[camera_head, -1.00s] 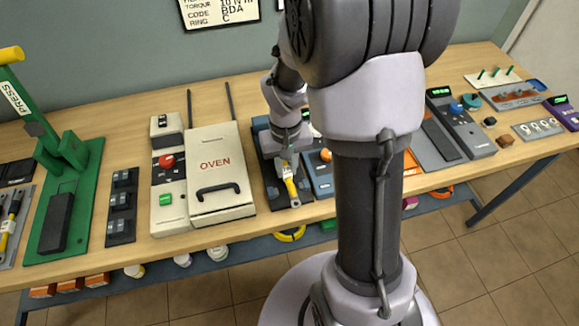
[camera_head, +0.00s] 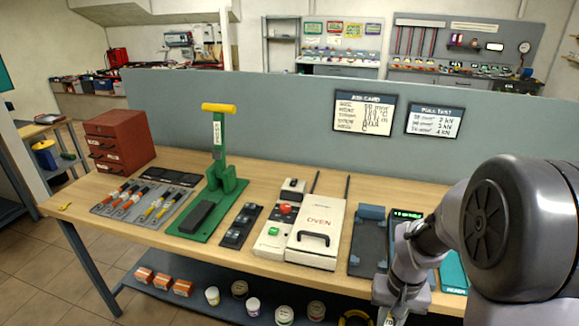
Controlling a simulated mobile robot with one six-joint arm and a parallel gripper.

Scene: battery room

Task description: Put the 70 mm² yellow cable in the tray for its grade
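Yellow-marked cables (camera_head: 163,205) lie on a grey board (camera_head: 182,206) at the left of the bench, beside red-marked ones (camera_head: 122,197). I cannot read their sizes. A row of dark shallow trays (camera_head: 165,177) sits along the back of that board; their labels are too small to read. My gripper (camera_head: 391,316) hangs low at the bottom right, in front of the bench's front edge. Its fingertips are cut off or blurred, so I cannot see whether it holds anything.
A green press (camera_head: 214,180), a dark switch block (camera_head: 240,226) and a white oven (camera_head: 318,233) stand along the bench. A red drawer cabinet (camera_head: 118,138) is at the back left. Job card (camera_head: 364,113) and pull-test card (camera_head: 435,121) hang behind.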

